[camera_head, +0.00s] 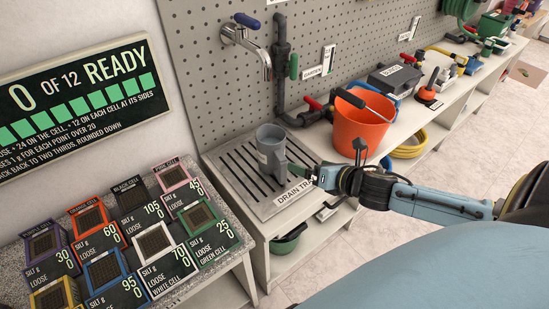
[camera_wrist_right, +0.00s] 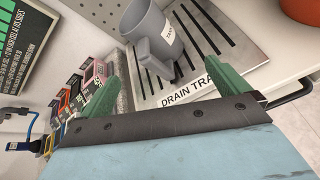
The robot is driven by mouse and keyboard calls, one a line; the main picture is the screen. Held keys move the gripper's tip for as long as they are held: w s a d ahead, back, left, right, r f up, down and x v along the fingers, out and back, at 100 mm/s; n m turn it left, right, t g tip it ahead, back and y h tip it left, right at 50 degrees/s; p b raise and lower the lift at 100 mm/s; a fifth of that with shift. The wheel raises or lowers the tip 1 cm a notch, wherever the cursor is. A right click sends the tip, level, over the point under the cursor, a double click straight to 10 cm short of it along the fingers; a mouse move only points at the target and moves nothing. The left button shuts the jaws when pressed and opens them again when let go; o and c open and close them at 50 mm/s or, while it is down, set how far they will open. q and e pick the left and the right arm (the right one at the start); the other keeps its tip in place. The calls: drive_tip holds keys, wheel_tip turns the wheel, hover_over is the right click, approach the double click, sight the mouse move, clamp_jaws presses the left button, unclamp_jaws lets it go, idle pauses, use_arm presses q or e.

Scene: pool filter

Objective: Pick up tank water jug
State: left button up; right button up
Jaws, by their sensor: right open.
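The tank water jug is a grey jug (camera_head: 271,146) standing upright on the slotted drain tray (camera_head: 240,178). It also shows in the right wrist view (camera_wrist_right: 146,20), with its handle facing my gripper and a small label on its side. My right gripper (camera_head: 297,168) is at the jug's right side. In the wrist view my green fingers (camera_wrist_right: 165,68) are spread wide, with the jug's handle between them and a visible gap to each finger. Nothing is held. My left gripper is not in view.
An orange bucket (camera_head: 361,126) stands right of the tray, close to my right arm. A tap (camera_head: 248,40) juts from the pegboard above the jug. Several filter cells (camera_head: 154,242) fill the stand at the left. A green basin (camera_head: 288,240) sits below.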

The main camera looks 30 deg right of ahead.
sight(281, 146)
drive_tip(key=w+n, duration=0.2)
drive_tip(key=w, duration=0.1)
drive_tip(key=w+n+y, duration=0.1)
drive_tip(key=w+n, duration=0.1)
drive_tip(key=w, duration=0.1)
drive_tip(key=w+f+n+b, duration=0.1)
drive_tip(key=w+n, duration=0.1)
drive_tip(key=w, duration=0.1)
drive_tip(key=shift+n+y, duration=0.3)
drive_tip(key=shift+y, duration=0.1)
drive_tip(key=shift+a+b+x, duration=0.1)
drive_tip(key=shift+b+x, duration=0.05)
drive_tip(key=shift+x, duration=1)
drive_tip(key=shift+a+b+x, duration=0.15)
drive_tip(key=shift+x, duration=1.05)
drive_tip(key=shift+w+a, duration=0.1)
drive_tip(key=shift+w, duration=0.15)
